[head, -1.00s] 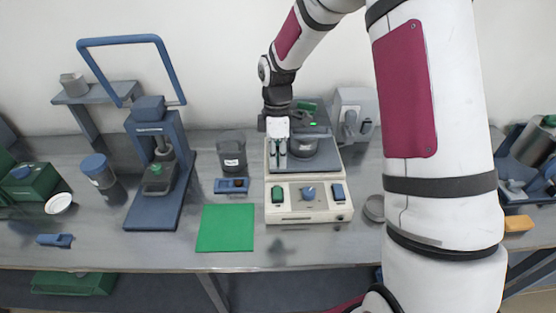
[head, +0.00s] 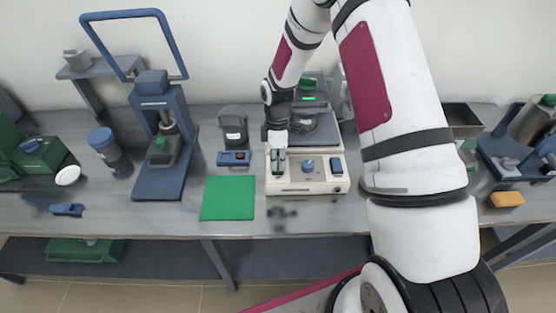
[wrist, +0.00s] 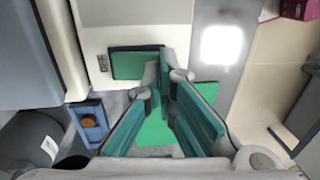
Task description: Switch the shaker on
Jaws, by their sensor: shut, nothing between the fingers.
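The shaker (head: 310,186) is a cream box on the bench, with a grey platform behind its front panel. My gripper (head: 279,168) is over the panel's left end and hides the green switch there in the head view. In the wrist view the green switch (wrist: 135,65) lies on the cream panel just beyond the fingertips of my gripper (wrist: 166,72). The fingers are shut and empty. Whether they touch the switch cannot be told.
A green mat (head: 228,198) lies left of the shaker. A small blue box (head: 233,158) and a dark container (head: 233,128) stand behind it. A blue press-like stand (head: 157,181) is farther left. An orange block (head: 507,199) lies at the right.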

